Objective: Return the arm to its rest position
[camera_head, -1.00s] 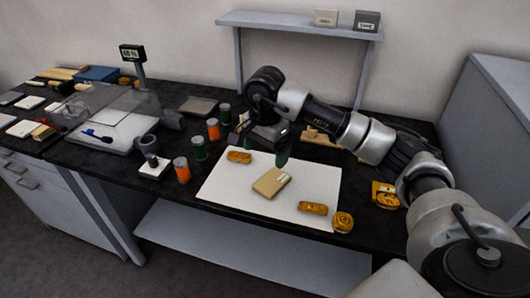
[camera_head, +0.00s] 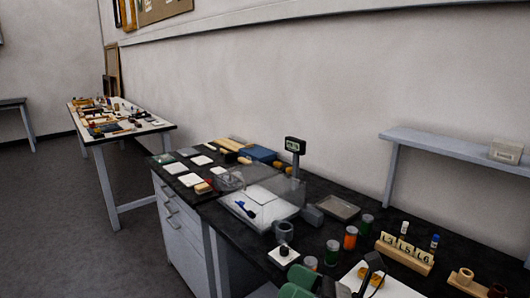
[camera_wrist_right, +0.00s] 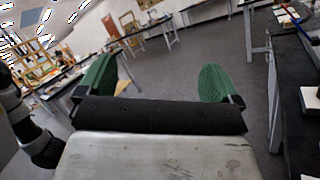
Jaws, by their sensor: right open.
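My right gripper (camera_head: 300,282) shows at the bottom edge of the head view, with green finger pads, in front of the black bench (camera_head: 330,210). In the right wrist view the right gripper (camera_wrist_right: 157,82) is open. Its two green fingers stand wide apart with only grey floor and distant furniture between them, and nothing is held. Most of the right arm is outside the head view. My left gripper is in neither view.
The bench holds a clear-walled scale (camera_head: 262,207), orange and green jars, a wooden rack (camera_head: 404,254) with labelled pieces, and a white sheet (camera_head: 405,290) at the bottom edge. A wall shelf (camera_head: 450,150) is at right. Floor at left (camera_head: 70,220) is clear.

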